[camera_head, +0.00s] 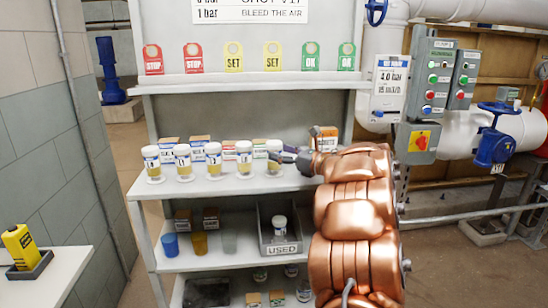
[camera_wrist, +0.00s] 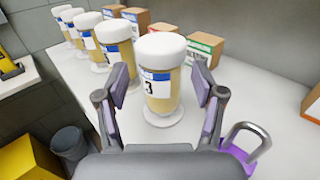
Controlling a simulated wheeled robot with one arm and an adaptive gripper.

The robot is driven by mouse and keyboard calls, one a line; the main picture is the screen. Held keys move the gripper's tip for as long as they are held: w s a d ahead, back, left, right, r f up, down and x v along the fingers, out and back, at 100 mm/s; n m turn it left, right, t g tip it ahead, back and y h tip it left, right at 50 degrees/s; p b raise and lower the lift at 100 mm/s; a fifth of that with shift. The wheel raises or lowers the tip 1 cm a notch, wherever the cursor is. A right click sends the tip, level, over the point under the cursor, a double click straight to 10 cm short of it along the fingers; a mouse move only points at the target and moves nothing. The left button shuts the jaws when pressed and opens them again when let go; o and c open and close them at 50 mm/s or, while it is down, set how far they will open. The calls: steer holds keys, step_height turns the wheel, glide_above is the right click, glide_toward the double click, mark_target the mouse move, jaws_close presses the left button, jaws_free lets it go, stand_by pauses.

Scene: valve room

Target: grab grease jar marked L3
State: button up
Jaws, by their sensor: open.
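Several grease jars with white lids, amber contents and blue-and-white labels stand in a row on the middle shelf (camera_head: 215,183). The rightmost jar (camera_head: 274,157) is beside my gripper (camera_head: 292,157). In the wrist view this nearest jar (camera_wrist: 160,75) stands upright between the two fingers of my open gripper (camera_wrist: 162,88), with clear gaps on both sides. Its label shows a 3; the rest of the mark is too small to read surely. Another jar (camera_wrist: 114,45) stands behind it to the left. The other jars' marks are hard to read.
Small boxes (camera_wrist: 205,47) stand behind the jars. A purple padlock (camera_wrist: 238,155) lies right of my gripper. An orange box (camera_head: 326,138) is at the shelf's right. Below are cups (camera_head: 170,245) and a grey bin marked USED (camera_head: 281,249).

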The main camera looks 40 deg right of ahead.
mark_target(269, 149)
steer(key=shift+w+a+p, duration=0.15)
steer(key=shift+w+p, duration=0.15)
steer(key=shift+w, duration=1.1)
steer(key=shift+w+a+p, duration=0.15)
steer(key=shift+w+p, duration=0.1)
steer(key=shift+w, duration=1.1)
steer(key=shift+f, duration=0.1)
jaws_close()
